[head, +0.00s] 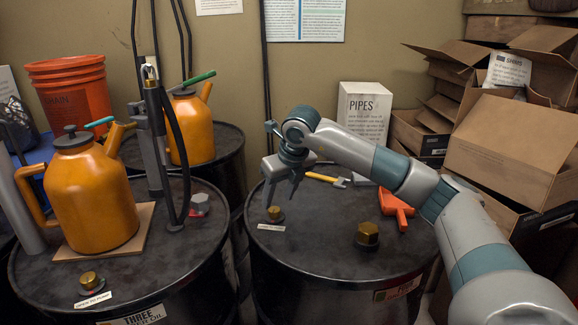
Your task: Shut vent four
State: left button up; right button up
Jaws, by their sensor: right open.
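A small brass vent cap (274,213) stands on top of the right front drum (310,250), with a small paper label (271,227) beside it; its text is too small to read. The drum's own label (397,289) is too small and angled to read. My right gripper (281,203) is open, pointing down above and close to the vent cap, with nothing between its fingers. I cannot tell whether a fingertip touches the cap. A larger brass hex plug (367,235) sits further right on the same drum. My left gripper is not in view.
An orange tool (397,208), a yellow-handled tool (325,178) and a PIPES box (364,115) are on or behind this drum. Drum THREE (195,265) at left holds an orange oil can (92,200) and another brass cap (90,280). Cardboard boxes (510,145) crowd the right.

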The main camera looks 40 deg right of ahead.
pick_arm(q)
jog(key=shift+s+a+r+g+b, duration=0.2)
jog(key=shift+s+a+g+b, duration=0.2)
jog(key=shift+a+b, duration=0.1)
pick_arm(e)
jog(key=v, duration=1.3)
